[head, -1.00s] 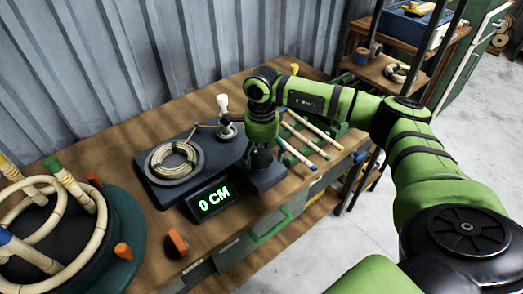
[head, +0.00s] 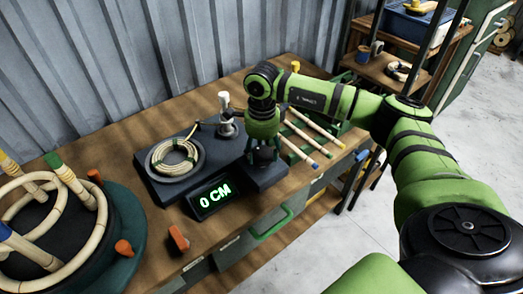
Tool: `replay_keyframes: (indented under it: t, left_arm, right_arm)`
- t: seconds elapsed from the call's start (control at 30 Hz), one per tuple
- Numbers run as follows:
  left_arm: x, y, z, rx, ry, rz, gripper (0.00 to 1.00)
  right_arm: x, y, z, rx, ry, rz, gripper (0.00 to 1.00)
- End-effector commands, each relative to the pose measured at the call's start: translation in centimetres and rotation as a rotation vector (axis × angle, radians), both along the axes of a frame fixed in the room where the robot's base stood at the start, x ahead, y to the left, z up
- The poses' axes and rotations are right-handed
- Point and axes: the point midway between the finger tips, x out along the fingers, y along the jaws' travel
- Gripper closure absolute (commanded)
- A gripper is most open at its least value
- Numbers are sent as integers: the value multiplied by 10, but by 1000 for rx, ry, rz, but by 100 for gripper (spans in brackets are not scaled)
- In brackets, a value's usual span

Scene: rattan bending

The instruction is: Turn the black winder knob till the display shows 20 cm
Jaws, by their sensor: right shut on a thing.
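The winder (head: 165,193) is a dark flat base on the wooden workbench, with a coil of pale rattan (head: 174,158) on its round plate. Its display (head: 212,198) stands at the front and reads 0 CM in green. My right gripper (head: 263,158) points down over the right end of the winder and is shut on the black winder knob, which the gripper mostly hides. My left gripper is not in view.
A round bending form (head: 125,222) with rattan hoops and orange pegs stands at the left. An orange block (head: 178,240) lies near the front edge. Several rattan sticks (head: 318,128) lie on a green rack right of my gripper. A corrugated wall is behind.

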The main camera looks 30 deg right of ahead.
Motion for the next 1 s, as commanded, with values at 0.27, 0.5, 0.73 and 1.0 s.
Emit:
replay_keyframes:
  t: [0.27,0.5,0.73,1.0]
  left_arm:
    - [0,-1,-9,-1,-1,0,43]
    - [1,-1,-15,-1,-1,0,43]
    - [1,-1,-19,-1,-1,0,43]
    - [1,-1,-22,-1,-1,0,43]
  right_arm:
    - [-2,-4,-2,-11,3,-253,70]
    - [-2,-4,-2,-12,2,-480,70]
    - [-3,-3,-2,-13,4,-699,70]
    - [-4,-3,-3,-14,4,-955,70]
